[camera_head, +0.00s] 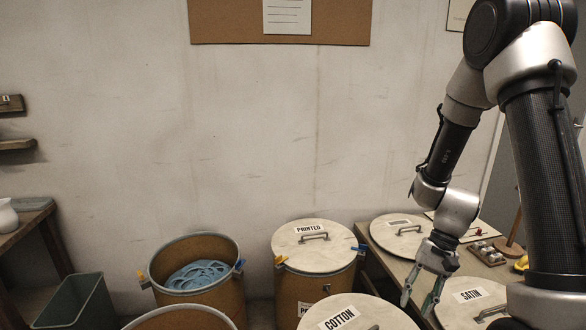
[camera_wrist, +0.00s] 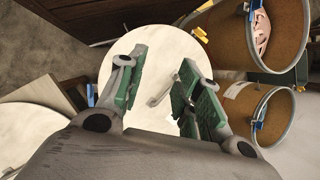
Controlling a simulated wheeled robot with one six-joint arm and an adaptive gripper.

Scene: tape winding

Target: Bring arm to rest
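My arm comes in from the right in the head view and bends down. My gripper (camera_head: 420,299) points downward between the lidded drum marked COTTON (camera_head: 345,314) and the lid marked SATIN (camera_head: 470,302). Its two green-padded fingers are apart with nothing between them. In the wrist view my gripper (camera_wrist: 163,72) is also open and empty, with a pale round lid (camera_wrist: 165,55) and its handle below. I cannot read a label on that lid.
An open drum with blue tape (camera_head: 200,273) stands left of a closed drum marked PRINTED (camera_head: 313,245). A side table (camera_head: 390,262) at right carries lids and small items. A green bin (camera_head: 78,302) stands at left. The wrist view shows an open drum with pink tape (camera_wrist: 262,35).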

